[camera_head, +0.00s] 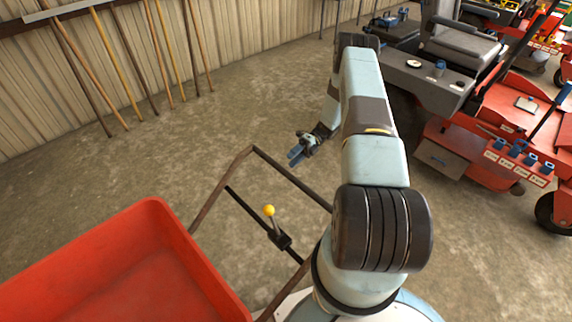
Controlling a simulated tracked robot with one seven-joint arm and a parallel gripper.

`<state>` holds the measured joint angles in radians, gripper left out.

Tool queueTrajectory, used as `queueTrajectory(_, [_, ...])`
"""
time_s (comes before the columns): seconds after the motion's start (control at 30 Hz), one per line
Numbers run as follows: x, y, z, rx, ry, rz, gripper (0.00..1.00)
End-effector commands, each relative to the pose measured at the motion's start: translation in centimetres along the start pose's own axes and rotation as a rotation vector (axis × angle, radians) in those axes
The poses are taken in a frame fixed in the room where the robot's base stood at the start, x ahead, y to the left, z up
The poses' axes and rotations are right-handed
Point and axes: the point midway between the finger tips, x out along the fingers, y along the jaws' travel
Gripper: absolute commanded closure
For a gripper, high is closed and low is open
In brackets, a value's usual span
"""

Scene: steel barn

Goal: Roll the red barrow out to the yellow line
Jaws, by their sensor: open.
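The red barrow (160,262) fills the lower left, and its empty-looking tub is cut off by the frame edge. A dark handle frame (222,187) reaches from the tub toward my arm, with a crossbar running down to the right. A lever with a yellow knob (269,211) stands on a black bar inside the frame. My gripper (294,156), with blue fingers, is open and empty. It appears just beyond the crossbar in the picture, apart from it; its height over the bar is hard to tell. No yellow line shows.
Red and grey ride-on mowers (500,130) stand at the right, close to my arm. Long-handled tools (128,70) lean on the corrugated wall (30,110) at the back left. The concrete floor (225,110) between is clear.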

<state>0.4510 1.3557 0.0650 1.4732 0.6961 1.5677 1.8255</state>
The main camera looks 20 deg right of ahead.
Motion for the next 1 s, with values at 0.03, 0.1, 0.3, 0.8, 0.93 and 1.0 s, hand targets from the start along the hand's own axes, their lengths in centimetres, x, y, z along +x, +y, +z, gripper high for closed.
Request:
queueTrajectory(0.03, [-1.1, -0.1, 0.0, -0.001, -0.001, -0.001, 0.49])
queueTrajectory(0.1, [-2.5, -0.1, -0.1, -0.001, -0.003, -0.002, 0.49])
queueTrajectory(0.3, [-6.4, -0.2, -0.3, 0.000, -0.008, -0.002, 0.49])
queueTrajectory(0.8, [-10.2, -0.3, -0.6, 0.002, -0.010, -0.002, 0.49])
queueTrajectory(0.93, [-10.2, -0.3, -0.6, 0.002, -0.010, -0.002, 0.49])
queueTrajectory(1.0, [-10.2, -0.2, -0.6, 0.001, -0.009, -0.002, 0.54])
